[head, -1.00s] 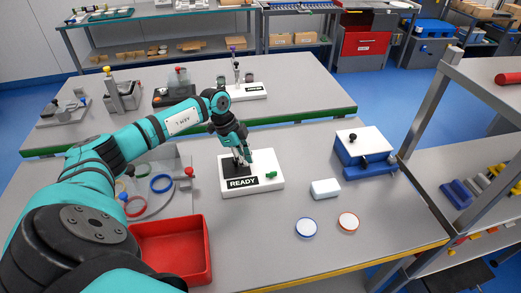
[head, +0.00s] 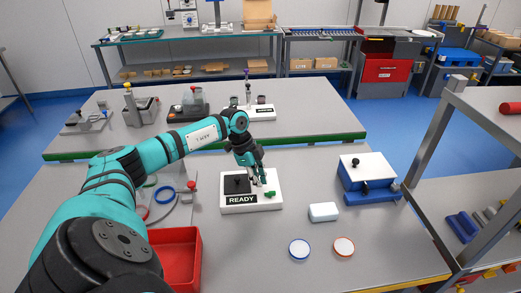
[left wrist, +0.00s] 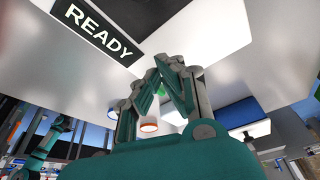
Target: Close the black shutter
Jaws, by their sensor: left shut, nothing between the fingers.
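A white block with a "READY" label (head: 241,199) stands on the near table. The black shutter (head: 236,184), a dark plate with a small knob, lies on the left part of its top. A small green piece (head: 270,194) is at its right. My left gripper (head: 261,181) points down just right of the shutter, over the white block; its fingers look shut and empty. Whether the fingertips touch the block is unclear. In the left wrist view the fingertips (left wrist: 169,64) come together, with the label (left wrist: 97,30) at upper left. My right gripper is not in view.
A red bin (head: 176,258) stands front left. A white box (head: 323,211) and two round discs, blue-rimmed (head: 299,249) and red-rimmed (head: 344,246), lie to the right. A blue-and-white box (head: 367,172) stands further right. Table space between them is clear.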

